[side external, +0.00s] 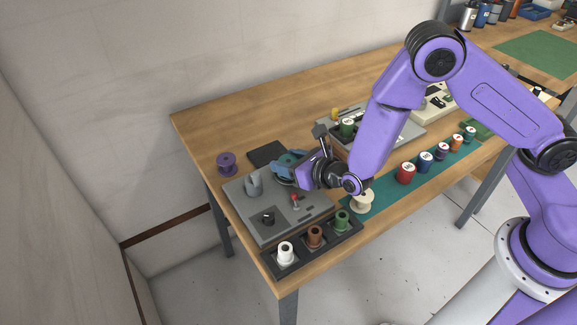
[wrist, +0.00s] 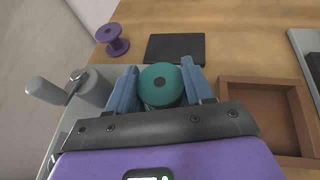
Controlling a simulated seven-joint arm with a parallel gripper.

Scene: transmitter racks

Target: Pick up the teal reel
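The teal reel (wrist: 160,86) shows its round top and dark centre hole between the two blue fingers of my gripper (wrist: 162,76) in the wrist view. The fingers stand on either side of it, with what looks like a narrow gap at each side, so my gripper looks open around the reel. Whether either finger touches it lower down is hidden.
A grey panel (side external: 254,223) with a knob and a lever lies in front. A purple reel (side external: 227,162) and a dark flat pad (side external: 267,153) are nearby. A brown open tray (wrist: 262,84) is close on the right. A black rack (side external: 299,257) holds white, brown and green reels.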

